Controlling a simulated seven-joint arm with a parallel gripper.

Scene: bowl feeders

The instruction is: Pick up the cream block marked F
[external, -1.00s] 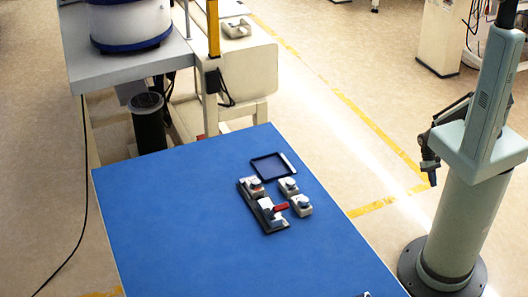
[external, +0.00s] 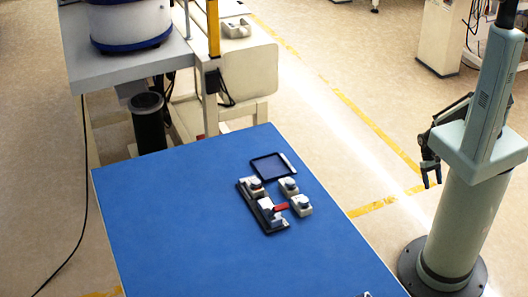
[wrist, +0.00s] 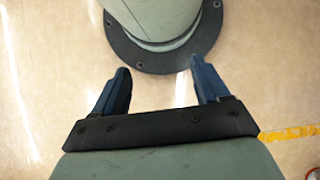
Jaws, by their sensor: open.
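Several small cream blocks with dark tops are on the blue table in the external view; their letters are too small to read. One cream block (external: 289,187) and another (external: 301,206) stand on the bare table, right of a black tray (external: 274,227). A third cream block (external: 253,185) is at the tray's far end, and a pale piece (external: 267,208) sits in its middle. Which one is marked F, I cannot tell. My gripper (external: 432,184) hangs beside my column, off the table and far right of the blocks. In the wrist view my gripper (wrist: 163,88) is open and empty.
A red piece (external: 281,207) lies between the black tray and the nearest block. An empty dark frame-like tray (external: 254,166) lies behind the blocks. A bowl feeder (external: 130,25) stands at the back left.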

